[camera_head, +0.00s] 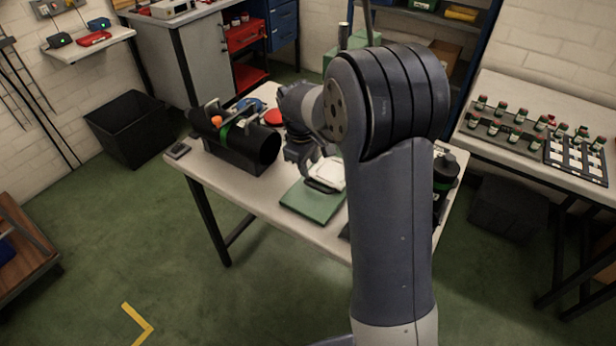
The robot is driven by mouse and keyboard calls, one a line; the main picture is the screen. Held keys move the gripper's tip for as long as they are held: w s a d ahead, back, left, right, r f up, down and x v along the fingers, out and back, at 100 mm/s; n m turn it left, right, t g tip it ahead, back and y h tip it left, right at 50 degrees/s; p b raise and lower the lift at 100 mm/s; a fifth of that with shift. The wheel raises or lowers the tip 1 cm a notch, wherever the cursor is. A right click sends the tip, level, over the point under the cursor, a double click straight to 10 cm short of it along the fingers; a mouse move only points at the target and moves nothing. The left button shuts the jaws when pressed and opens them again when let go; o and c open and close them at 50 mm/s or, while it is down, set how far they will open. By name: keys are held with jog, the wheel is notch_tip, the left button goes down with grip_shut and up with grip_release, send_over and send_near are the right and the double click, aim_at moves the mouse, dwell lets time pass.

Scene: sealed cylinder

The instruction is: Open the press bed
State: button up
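What looks like the press bed is a flat green base (310,205) on the table, with a white plate and a dark handle (322,186) at its back right. My gripper (306,164) is just behind and above the base's back edge, close to the white plate. Its fingers point down, but the dark fingers are small and partly overlap the plate. I cannot tell whether they touch the handle or how far apart they are. My forearm hides the right side of the plate and part of the table.
A large black cylinder (262,147) with a green band lies in a cradle left of my gripper. A red round thing (273,118) is behind it. A dark upright container (445,175) stands at the table's right end. The table's front left (230,190) is clear.

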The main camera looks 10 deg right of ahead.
aim_at(312, 185)
jog(key=f, duration=0.2)
jog(key=d+f, duration=0.1)
jog(key=f, duration=0.2)
jog(key=w+f, duration=0.1)
jog(key=f, duration=0.2)
jog(key=shift+w+d+f+p, duration=0.1)
jog(key=shift+d+f+p, duration=0.1)
jog(key=shift+p, duration=0.1)
jog(key=shift+c, duration=0.4)
jog(key=shift+a, duration=0.1)
grip_shut()
